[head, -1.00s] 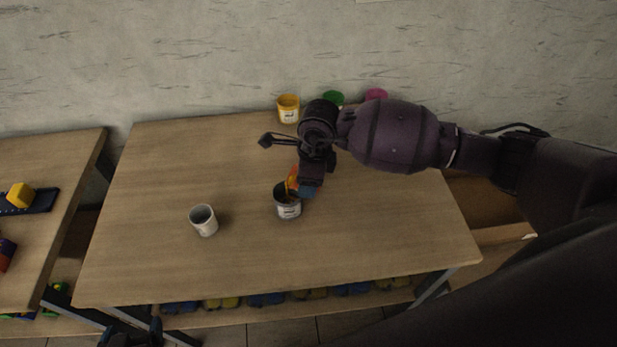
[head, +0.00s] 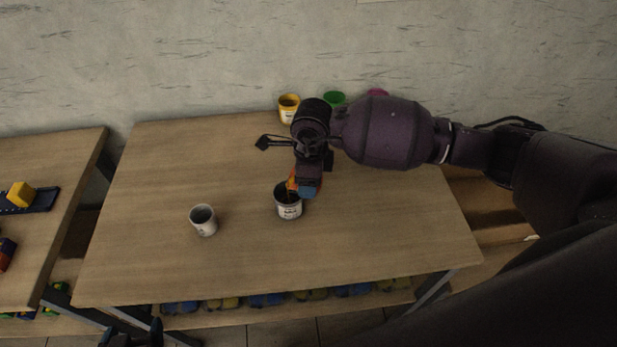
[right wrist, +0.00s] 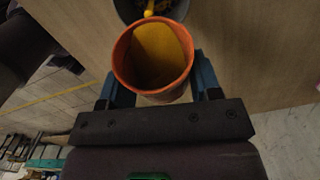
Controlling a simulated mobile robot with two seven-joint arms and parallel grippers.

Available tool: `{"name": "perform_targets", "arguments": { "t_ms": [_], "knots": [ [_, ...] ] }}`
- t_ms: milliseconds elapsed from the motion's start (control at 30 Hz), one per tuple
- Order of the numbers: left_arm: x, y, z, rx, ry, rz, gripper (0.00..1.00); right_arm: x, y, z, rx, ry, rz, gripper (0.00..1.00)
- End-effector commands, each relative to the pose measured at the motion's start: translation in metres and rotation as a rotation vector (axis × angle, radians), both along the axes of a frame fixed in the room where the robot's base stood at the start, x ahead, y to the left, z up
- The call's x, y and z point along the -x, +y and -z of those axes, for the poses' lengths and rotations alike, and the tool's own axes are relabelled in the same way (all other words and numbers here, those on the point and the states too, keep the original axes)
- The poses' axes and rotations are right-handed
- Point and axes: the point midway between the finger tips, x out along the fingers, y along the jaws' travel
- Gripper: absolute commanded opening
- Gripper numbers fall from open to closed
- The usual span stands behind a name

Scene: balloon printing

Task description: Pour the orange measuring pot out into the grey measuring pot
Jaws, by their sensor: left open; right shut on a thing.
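The orange measuring pot (right wrist: 124,62) is tipped, with its mouth towards the grey pot; orange-yellow content shows inside it. My right gripper (right wrist: 158,84) is shut on this pot. In the head view the orange pot (head: 292,180) is mostly hidden by my right gripper (head: 308,187). The grey measuring pot (head: 289,210) stands upright on the table just below it, with a dark inside; its rim also shows in the right wrist view (right wrist: 122,10). A yellow bit shows between the pots there. My left gripper (head: 140,334) is open and empty at the bottom left, off the table.
A pale cup (head: 203,221) stands to the left of the grey pot on the wooden table (head: 170,165). Yellow (head: 289,107), green (head: 334,99) and pink (head: 377,93) pots stand at the back edge. A side table (head: 50,240) is at the left.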

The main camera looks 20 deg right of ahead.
Motion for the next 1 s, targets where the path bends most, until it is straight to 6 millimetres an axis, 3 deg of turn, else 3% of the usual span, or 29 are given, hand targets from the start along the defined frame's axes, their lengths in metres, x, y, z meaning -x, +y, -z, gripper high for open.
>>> {"name": "perform_targets", "arguments": {
  "t_ms": [1000],
  "knots": [
    [0.0028, 0.0005, 0.0056, 0.000, 0.005, -0.002, 0.83, -0.0010, 0.0013, 0.0008, 0.074, 0.029, 0.000, 0.33]
  ]
}}
